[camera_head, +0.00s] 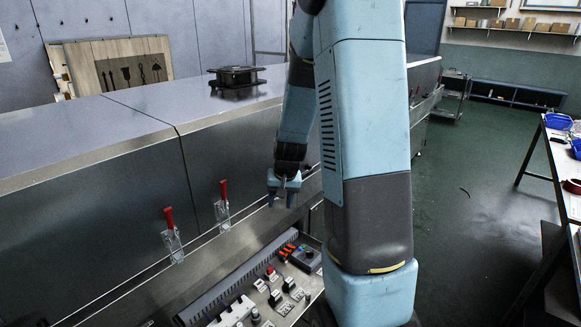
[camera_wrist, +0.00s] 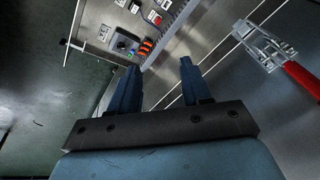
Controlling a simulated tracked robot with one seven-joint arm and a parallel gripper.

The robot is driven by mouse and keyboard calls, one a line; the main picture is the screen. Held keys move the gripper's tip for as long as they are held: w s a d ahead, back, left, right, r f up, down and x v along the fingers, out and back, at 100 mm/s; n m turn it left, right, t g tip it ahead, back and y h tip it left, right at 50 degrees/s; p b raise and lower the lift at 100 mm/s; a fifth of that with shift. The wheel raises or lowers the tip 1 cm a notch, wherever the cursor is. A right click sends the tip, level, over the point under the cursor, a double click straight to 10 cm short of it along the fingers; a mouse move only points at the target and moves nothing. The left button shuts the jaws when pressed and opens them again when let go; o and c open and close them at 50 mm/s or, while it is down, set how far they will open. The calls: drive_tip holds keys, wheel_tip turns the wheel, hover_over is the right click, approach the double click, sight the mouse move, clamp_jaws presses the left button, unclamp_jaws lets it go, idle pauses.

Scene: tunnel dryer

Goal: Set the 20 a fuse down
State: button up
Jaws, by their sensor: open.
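My gripper (camera_head: 284,190) hangs beside the dryer's front, above and behind the open control panel. In the wrist view its two blue fingers (camera_wrist: 160,67) are apart, with nothing visible between them. No fuse can be made out for certain in either view.
The control panel (camera_head: 229,300) carries switches and a grey box with a dark knob (camera_head: 306,259). Two red-handled toggle clamps (camera_head: 172,237) (camera_head: 222,207) stand along the dryer's front. A dark flanged part (camera_head: 236,76) is on the dryer top. Green floor lies open at right, beside a bench.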

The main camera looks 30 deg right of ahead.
drive_tip(key=s+a+r+n+t, duration=0.1)
drive_tip(key=s+a+r, duration=0.3)
drive_tip(key=s+r, duration=0.8)
drive_tip(key=s+a+r+n+t, duration=0.1)
drive_tip(key=s+a+r+n, duration=0.2)
drive_tip(key=s+r, duration=0.9)
drive_tip(key=shift+a+r+t, duration=0.4)
drive_tip(key=shift+a+r, duration=0.1)
drive_tip(key=shift+a, duration=0.55)
drive_tip(key=shift+s, duration=0.1)
